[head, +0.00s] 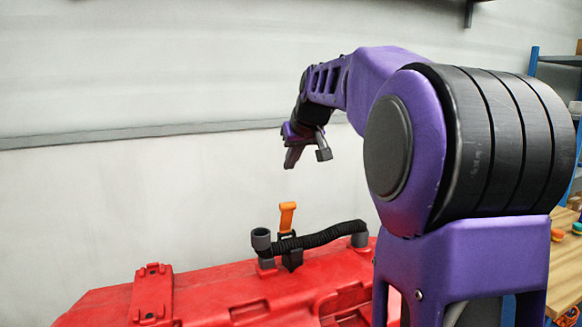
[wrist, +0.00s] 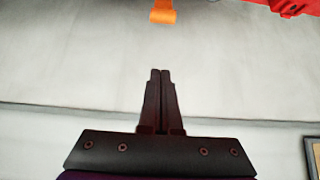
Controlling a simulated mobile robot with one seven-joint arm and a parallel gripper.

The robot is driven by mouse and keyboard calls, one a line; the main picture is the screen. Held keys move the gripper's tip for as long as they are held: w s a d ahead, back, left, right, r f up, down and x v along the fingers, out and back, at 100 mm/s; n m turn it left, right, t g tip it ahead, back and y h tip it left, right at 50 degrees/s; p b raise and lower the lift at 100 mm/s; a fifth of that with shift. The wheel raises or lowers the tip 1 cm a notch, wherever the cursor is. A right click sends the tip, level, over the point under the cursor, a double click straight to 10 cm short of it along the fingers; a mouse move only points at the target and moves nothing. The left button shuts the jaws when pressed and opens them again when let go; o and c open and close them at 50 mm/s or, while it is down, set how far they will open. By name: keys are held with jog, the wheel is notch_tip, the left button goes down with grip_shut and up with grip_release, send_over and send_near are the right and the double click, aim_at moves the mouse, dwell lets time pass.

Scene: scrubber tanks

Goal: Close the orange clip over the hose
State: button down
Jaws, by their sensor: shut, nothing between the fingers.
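The orange clip (head: 287,217) stands up, open, above the black corrugated hose (head: 322,237) in the head view. Its black base (head: 291,258) sits at the hose on top of the red tank (head: 222,287). In the wrist view the end of the orange clip (wrist: 162,12) shows at the top edge. My gripper (head: 292,160) is in the air above the clip, apart from it. In the wrist view its two dark fingers (wrist: 160,74) are together with nothing between them.
A grey pipe end (head: 261,240) stands left of the clip, and a grey fitting (head: 357,231) holds the hose's right end. A pale wall (head: 130,190) is behind. A wooden bench (head: 566,262) and blue shelving are at the right. The air around my gripper looks free.

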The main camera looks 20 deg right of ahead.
send_over(287, 219)
jog(key=w, duration=0.2)
notch_tip(287, 219, down, 6)
jog(key=shift+s+f+b, duration=0.7)
jog(key=shift+s+f, duration=0.15)
jog(key=shift+s, duration=0.05)
jog(key=shift+s+f, duration=0.25)
jog(key=shift+f, duration=0.2)
